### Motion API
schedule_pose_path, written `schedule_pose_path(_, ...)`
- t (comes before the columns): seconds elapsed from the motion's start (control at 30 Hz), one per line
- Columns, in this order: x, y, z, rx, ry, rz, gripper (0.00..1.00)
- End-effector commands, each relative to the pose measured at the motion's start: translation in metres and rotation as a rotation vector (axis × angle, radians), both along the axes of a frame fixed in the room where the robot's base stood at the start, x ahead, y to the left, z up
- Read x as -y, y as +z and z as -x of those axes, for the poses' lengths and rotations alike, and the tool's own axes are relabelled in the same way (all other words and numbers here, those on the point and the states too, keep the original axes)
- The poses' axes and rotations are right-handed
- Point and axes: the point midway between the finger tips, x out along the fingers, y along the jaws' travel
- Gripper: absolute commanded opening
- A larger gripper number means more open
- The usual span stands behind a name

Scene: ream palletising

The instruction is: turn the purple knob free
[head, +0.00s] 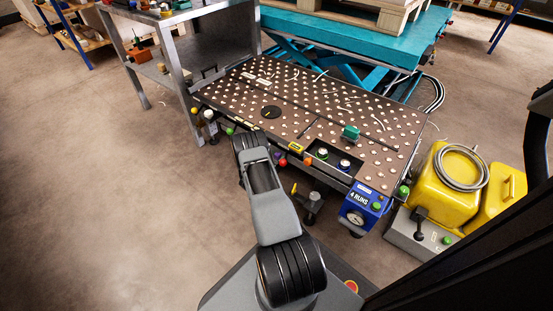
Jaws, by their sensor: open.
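A small purple knob (277,155) appears to sit on the front edge of the dark ball-transfer table, beside a red knob (283,162). It is small and partly crowded by my arm. My arm reaches forward from the bottom middle to this front edge. My gripper (266,151) is at the arm's far end, close to the purple knob, and is open. Its fingers are small and partly hidden by the arm, so I cannot tell whether they are around the knob or beside it.
The table (240,92) carries a black disc (271,112), a green block (350,132) and loose strips. A blue gauge box (361,209) hangs at its front right corner. Yellow containers (443,190) stand at right. A metal bench (170,40) adjoins at left. Floor at left is clear.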

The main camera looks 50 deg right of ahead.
Motion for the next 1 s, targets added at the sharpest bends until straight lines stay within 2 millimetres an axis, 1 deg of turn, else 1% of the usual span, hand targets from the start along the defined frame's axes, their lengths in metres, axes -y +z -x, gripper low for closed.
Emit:
schedule_pose_path(0.13, -0.0001, 0.0002, 0.0000, 0.000, 0.000, 0.000, 0.66)
schedule_pose_path(0.63, -0.0004, -0.0001, 0.0002, 0.000, 0.000, 0.000, 0.18)
schedule_pose_path(0.67, -0.0004, -0.0001, 0.0002, 0.000, 0.000, 0.000, 0.16)
schedule_pose_path(0.83, -0.0004, -0.0005, 0.0003, 0.012, -0.001, -0.001, 0.16)
schedule_pose_path(1.0, -0.0003, -0.0012, 0.0001, 0.075, -0.001, -0.006, 0.16)
